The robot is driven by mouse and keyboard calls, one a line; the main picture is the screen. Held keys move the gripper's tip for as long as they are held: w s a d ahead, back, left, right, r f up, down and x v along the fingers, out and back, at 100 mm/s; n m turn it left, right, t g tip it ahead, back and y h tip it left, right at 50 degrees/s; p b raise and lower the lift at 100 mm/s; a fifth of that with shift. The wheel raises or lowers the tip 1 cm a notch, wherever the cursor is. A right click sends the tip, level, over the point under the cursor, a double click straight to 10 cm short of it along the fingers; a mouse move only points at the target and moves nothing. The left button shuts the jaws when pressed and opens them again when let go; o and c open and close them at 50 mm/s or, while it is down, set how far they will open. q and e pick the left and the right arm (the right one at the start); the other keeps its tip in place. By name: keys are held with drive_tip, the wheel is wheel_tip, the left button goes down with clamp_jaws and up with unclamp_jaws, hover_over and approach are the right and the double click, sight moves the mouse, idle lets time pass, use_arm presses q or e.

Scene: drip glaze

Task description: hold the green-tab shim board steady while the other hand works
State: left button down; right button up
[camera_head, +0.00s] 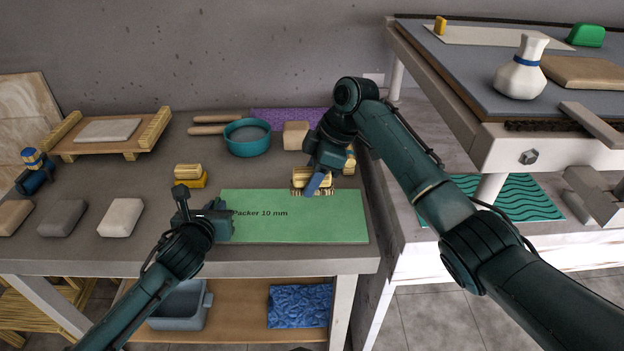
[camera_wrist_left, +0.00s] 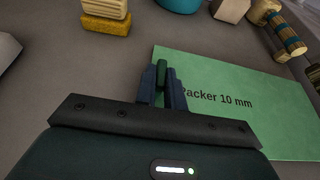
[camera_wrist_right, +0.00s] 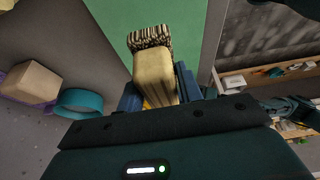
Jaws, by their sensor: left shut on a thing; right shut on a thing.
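The shim board is a flat light-green sheet (camera_head: 310,225) marked "Packer 10 mm", lying on the grey table near its front edge. Its small dark-green tab (camera_wrist_left: 162,74) is at the left edge. My left gripper (camera_head: 228,222) is shut on that tab, with a finger on each side in the left wrist view (camera_wrist_left: 162,92). My right gripper (camera_head: 320,182) is shut on a cream, wooden-looking tool (camera_wrist_right: 153,75) with a dark striped, bristle-like end. It is at the board's back edge in the head view. I cannot tell whether the tool touches the board.
Behind the board stand a teal bowl (camera_head: 248,138), a beige block (camera_head: 295,135) and a yellow-based brush-like piece (camera_head: 189,176). Several blocks, including a pale one (camera_head: 121,217), lie at left. A raised workbench (camera_head: 480,132) with a white bottle (camera_head: 521,72) stands at right.

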use_arm(q)
drive_tip(key=c, duration=1.4)
unclamp_jaws()
drive_tip(key=shift+s, duration=0.1)
drive_tip(key=v, duration=1.2)
